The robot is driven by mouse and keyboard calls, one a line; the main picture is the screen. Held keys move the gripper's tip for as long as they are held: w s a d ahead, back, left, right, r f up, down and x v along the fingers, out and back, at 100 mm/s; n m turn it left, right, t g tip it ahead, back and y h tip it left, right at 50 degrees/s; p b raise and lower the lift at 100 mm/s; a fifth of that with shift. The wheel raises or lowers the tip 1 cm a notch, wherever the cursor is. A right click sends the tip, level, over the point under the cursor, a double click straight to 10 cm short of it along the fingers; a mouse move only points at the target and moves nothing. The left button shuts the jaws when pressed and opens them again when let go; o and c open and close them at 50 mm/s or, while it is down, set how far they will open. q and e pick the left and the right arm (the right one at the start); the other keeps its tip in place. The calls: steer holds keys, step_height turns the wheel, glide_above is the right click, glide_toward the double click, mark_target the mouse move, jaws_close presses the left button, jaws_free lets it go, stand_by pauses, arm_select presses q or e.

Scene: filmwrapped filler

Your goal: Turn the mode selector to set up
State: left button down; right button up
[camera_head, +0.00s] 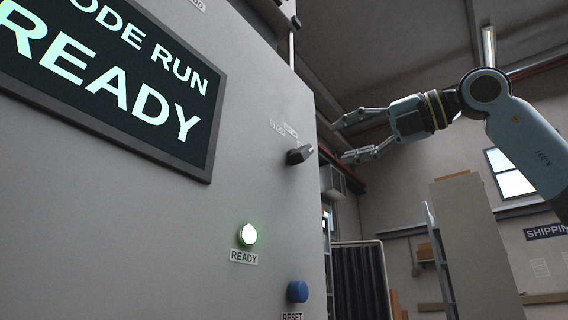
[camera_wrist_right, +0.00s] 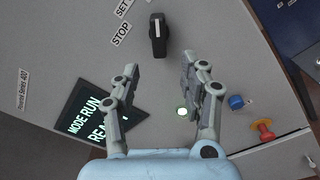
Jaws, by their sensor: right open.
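The mode selector (camera_head: 300,154) is a dark knob that sticks out of the grey panel near its right edge, with small labels above it. In the right wrist view the selector (camera_wrist_right: 158,36) is a black handle with a white mark, beside the STOP label (camera_wrist_right: 121,34) and a partly cut-off SET label (camera_wrist_right: 123,8). My right gripper (camera_head: 352,137) is open and empty, to the right of the selector and apart from it. Its two fingers (camera_wrist_right: 158,84) point towards the selector in the wrist view. The display (camera_head: 110,75) reads MODE RUN READY, with its left part cut off. My left gripper is not in view.
A lit green READY lamp (camera_head: 247,235) and a blue RESET button (camera_head: 297,291) sit below the selector. The wrist view also shows a red knob on a yellow base (camera_wrist_right: 263,130). Free air lies right of the panel edge.

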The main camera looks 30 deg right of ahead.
mark_target(308, 152)
steer(key=shift+h, duration=0.3)
steer(key=w+p, duration=0.1)
steer(key=w+a+p, duration=0.1)
steer(key=w, duration=0.1)
steer(key=w+a+r+p, duration=0.1)
steer(key=p, duration=0.1)
steer(key=shift+w, duration=0.15)
steer(key=p+x, duration=0.2)
steer(key=x, duration=0.1)
steer(key=shift+w, duration=0.35)
steer(key=shift+w+a+f, duration=0.2)
steer(key=shift+w+a, duration=0.05)
steer(key=shift+w, duration=0.4)
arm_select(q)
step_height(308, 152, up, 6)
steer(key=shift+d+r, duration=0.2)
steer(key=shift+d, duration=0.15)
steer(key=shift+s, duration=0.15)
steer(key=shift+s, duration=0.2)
arm_select(e)
jaws_close()
